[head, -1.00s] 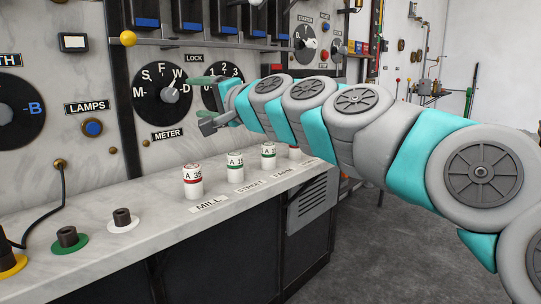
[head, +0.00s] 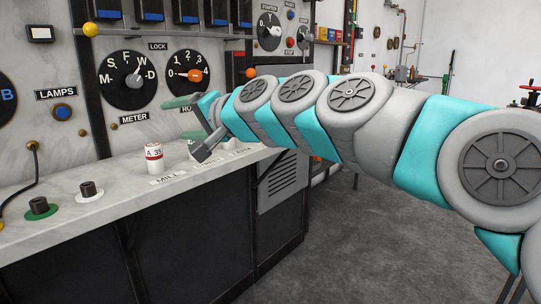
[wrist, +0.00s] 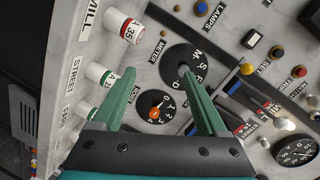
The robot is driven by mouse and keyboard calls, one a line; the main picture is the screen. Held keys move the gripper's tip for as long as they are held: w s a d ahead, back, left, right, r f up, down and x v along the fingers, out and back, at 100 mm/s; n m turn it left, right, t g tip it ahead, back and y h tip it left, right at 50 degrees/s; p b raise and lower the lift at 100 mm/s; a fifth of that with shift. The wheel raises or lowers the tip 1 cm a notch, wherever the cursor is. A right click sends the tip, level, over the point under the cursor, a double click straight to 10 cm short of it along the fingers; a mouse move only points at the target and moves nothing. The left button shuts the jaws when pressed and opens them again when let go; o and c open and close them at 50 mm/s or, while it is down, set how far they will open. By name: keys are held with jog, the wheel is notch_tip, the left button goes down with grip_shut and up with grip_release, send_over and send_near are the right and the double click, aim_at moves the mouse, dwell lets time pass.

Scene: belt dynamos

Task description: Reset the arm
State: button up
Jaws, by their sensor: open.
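My arm reaches in from the right in the head view, and my gripper (head: 190,125) is in front of the panel, above the counter. In the wrist view my gripper (wrist: 160,90) shows two green fingers spread apart with nothing between them. Beyond them are the METER dial (wrist: 185,65), also in the head view (head: 128,80), and the numbered dial (head: 188,74) with an orange pointer. The red-banded A 35 cylinder (head: 154,158) stands on the counter, left of the gripper. The cylinders to its right are mostly hidden by my gripper.
The marble counter (head: 110,205) runs below the panel. A green-ringed socket (head: 40,208) and a white-ringed socket (head: 89,192) sit at its left. A rail with a yellow knob (head: 90,30) crosses the panel. Open floor (head: 350,240) lies at right.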

jog(key=s+d+f+n+g+h, duration=0.1)
jog(key=s+d+f+g+h, duration=0.1)
jog(key=s+d+f, duration=0.45)
jog(key=s+d+f+n+g+h, duration=0.1)
jog(key=s+d+f+h, duration=0.15)
jog(key=f, duration=0.65)
jog(key=s+d+f+n+g+h, duration=0.1)
jog(key=s+d+f+g+h, duration=0.15)
jog(key=s+d+f, duration=0.4)
jog(key=s+d+f+g+h, duration=0.5)
jog(key=s+d+f, duration=1.1)
jog(key=s, duration=0.3)
jog(key=shift+s+d+m+h, duration=0.2)
jog(key=shift+d+m+h, duration=0.1)
jog(key=shift+d+h, duration=0.1)
jog(key=shift+w+g, duration=0.1)
jog(key=shift+g, duration=0.15)
